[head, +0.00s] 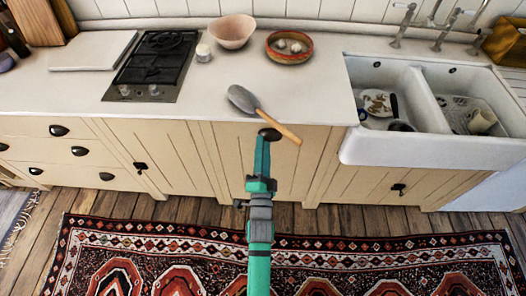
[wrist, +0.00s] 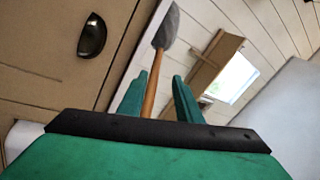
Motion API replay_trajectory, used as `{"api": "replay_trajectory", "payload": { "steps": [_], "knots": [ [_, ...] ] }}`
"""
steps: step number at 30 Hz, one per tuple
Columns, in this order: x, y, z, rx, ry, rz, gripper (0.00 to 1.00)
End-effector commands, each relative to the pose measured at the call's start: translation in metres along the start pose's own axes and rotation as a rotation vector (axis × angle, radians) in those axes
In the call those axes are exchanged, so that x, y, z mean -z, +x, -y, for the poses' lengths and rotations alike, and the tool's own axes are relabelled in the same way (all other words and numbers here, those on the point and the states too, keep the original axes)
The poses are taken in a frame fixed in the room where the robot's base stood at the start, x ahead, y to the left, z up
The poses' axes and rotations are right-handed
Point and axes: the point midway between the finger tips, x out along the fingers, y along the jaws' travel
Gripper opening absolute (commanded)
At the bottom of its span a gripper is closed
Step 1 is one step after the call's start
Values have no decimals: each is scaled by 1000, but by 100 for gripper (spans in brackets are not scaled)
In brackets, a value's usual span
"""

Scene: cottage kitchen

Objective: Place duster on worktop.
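The duster has a grey head (head: 242,98) and a wooden handle (head: 285,127). In the head view its head appears over the front part of the pale worktop (head: 315,88), and its handle sticks out past the front edge. My gripper (head: 263,140) is in front of the cupboards, just below and left of the handle. In the wrist view the duster (wrist: 164,30) shows with its handle running down into the gap between my two green fingers (wrist: 160,98). The fingers are apart, with a clear gap on the handle's right. Whether the handle touches the left finger is unclear.
A black hob (head: 152,62), white mug (head: 203,53), pink bowl (head: 232,31) and brown bowl (head: 289,47) stand on the worktop. The white sink (head: 430,150) at right holds dishes. Bare worktop lies around the duster. A patterned rug (head: 120,245) covers the floor.

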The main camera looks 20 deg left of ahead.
Motion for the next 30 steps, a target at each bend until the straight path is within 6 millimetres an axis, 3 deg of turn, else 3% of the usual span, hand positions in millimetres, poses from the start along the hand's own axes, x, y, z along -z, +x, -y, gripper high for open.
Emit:
{"api": "replay_trajectory", "payload": {
  "steps": [10,13,17,21,30],
  "knots": [
    [1,-17,-2,-7,-11,-1,32],
    [6,-36,-9,-32,-59,-3,32],
    [16,-83,-23,-96,-185,-4,32],
    [30,-142,-32,-178,-349,5,32],
    [52,-256,-23,-347,-689,67,32]
  ]
}}
